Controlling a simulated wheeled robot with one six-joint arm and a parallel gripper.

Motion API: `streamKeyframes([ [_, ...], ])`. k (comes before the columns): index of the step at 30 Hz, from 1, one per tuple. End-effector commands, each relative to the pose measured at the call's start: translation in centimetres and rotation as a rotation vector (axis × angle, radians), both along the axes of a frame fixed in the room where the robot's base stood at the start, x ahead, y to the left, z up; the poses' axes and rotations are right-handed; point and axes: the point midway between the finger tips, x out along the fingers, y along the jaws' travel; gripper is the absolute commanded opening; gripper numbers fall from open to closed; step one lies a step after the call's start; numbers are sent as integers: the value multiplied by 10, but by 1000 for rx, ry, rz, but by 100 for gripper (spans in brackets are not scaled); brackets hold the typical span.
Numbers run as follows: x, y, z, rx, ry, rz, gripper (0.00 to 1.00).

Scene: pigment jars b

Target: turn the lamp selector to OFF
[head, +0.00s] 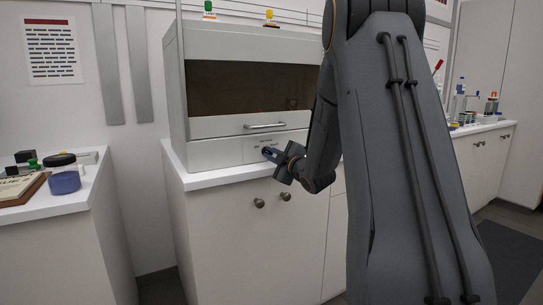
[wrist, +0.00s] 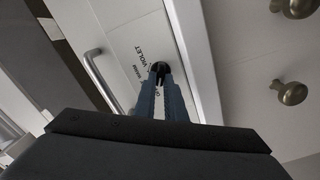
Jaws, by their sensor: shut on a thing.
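The lamp selector (wrist: 160,67) is a small dark knob on the pale lower front panel of the grey cabinet (head: 205,152). In the wrist view my gripper (wrist: 160,77) reaches it with both blue fingers, shut on it. The word VIOLET and a smaller word that looks like WARM are printed left of the knob. More lettering shows between the fingers, partly covered. Which mark the knob points to cannot be told. In the head view my gripper (head: 269,153) is at the panel, and the knob is mostly hidden by the fingertips.
A bar handle (head: 265,126) runs across the cabinet front above the panel; it also shows left in the wrist view (wrist: 93,62). Round door knobs (head: 259,202) sit below the counter edge. A blue jar (head: 64,180) stands on the left counter. My arm covers much of the right side.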

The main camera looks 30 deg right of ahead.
Motion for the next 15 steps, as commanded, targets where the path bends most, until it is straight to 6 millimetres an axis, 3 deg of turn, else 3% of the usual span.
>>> streamKeyframes([
  [3,0,0,1,-2,-2,1,0],
  [4,0,0,1,-2,-2,1,12],
  [7,0,0,1,-1,-2,1,29],
  [15,0,0,0,0,0,0,29],
])
